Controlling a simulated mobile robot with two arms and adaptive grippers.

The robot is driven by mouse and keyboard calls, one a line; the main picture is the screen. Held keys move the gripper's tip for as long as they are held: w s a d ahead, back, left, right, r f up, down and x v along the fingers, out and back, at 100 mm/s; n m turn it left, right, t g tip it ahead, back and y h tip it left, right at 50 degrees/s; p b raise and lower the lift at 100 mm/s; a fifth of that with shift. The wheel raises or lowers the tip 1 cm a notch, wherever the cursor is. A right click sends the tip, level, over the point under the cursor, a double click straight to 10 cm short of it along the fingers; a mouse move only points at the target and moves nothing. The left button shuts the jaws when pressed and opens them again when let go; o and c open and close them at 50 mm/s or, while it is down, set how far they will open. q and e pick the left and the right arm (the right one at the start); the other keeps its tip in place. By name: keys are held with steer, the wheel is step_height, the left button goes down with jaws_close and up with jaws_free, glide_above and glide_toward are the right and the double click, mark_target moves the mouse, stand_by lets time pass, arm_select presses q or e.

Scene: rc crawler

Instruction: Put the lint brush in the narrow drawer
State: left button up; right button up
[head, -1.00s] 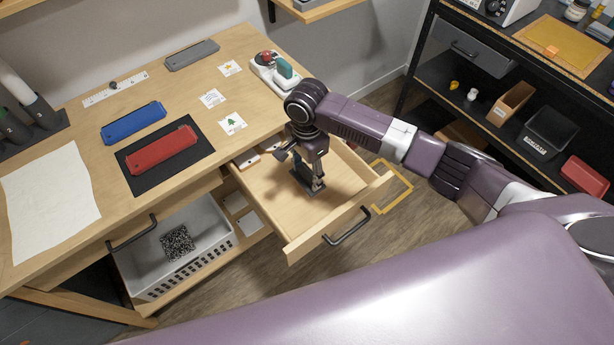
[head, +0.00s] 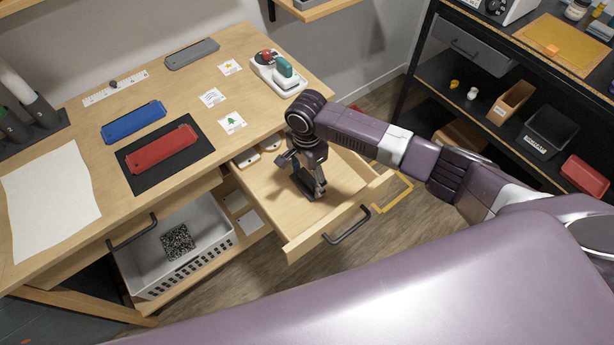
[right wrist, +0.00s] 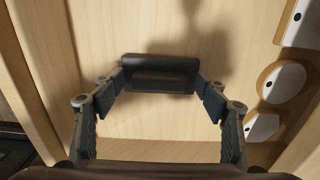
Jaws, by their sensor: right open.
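The lint brush (right wrist: 160,72), a dark block with a raised bar, lies on the floor of the pulled-out narrow drawer (head: 308,239). In the head view the brush (head: 302,184) is partly hidden by my right gripper (head: 312,188). In the right wrist view my right gripper (right wrist: 160,88) is open, with one finger at each end of the brush. Gaps show between fingertips and brush, though contact is hard to rule out on the left. My left gripper is not in view.
Several pale pieces with black dots (right wrist: 284,82) sit along one side inside the drawer. The desk holds a red case (head: 162,150), a blue case (head: 133,122) and a white tray (head: 290,90). A grey basket (head: 205,250) stands below. The drawer's front area is clear.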

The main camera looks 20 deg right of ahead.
mark_target(307, 179)
step_height(307, 179, up, 12)
steer(key=shift+r+b, duration=0.15)
steer(key=shift+b, duration=0.15)
stand_by(0.7)
